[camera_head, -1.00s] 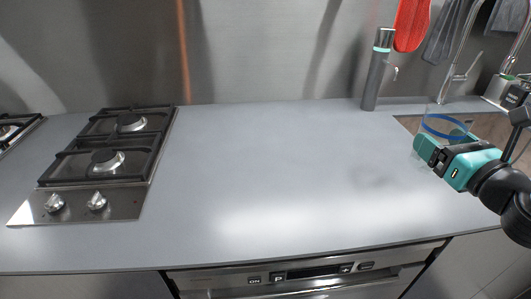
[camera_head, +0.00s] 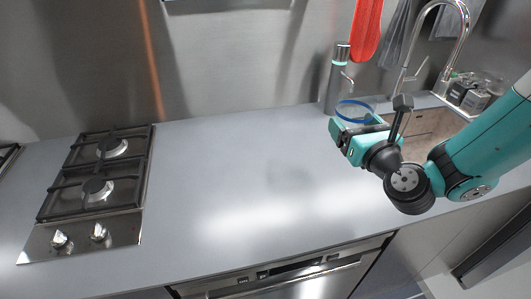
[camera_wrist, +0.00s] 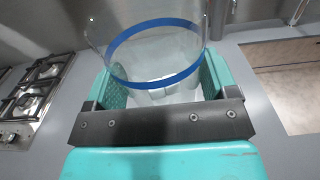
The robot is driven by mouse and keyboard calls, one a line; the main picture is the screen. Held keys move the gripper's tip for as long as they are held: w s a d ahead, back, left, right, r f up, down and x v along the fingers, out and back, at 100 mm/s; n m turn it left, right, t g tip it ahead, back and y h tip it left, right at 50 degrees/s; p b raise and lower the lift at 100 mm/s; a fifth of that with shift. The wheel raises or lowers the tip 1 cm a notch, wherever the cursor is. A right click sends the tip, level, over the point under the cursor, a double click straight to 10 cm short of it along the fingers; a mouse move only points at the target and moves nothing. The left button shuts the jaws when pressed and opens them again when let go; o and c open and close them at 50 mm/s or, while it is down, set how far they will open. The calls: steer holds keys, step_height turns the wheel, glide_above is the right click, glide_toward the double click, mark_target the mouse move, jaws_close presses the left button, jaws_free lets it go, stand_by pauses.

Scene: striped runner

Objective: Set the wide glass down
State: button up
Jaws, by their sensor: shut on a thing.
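The wide glass (camera_head: 356,108) is clear with a blue band near its rim. It is upright between the fingers of my gripper (camera_head: 345,128), above the counter in front of the grey bottle. In the wrist view the glass (camera_wrist: 150,45) fills the space between the two teal fingers of my gripper (camera_wrist: 158,90), which is shut on it. The gripper and its dark crossbar hide the lower part of the glass, so I cannot tell its exact height over the counter.
The grey counter (camera_head: 240,185) is bare in the middle. A gas hob (camera_head: 95,190) is at left. A tall grey bottle (camera_head: 335,80) stands at the back, beside the sink (camera_head: 425,125) and the curved tap (camera_head: 462,40). A red mitt (camera_head: 367,30) hangs on the wall.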

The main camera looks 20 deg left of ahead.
step_height(320, 180, down, 20)
steer(key=b, duration=2)
steer(key=shift+r, duration=0.1)
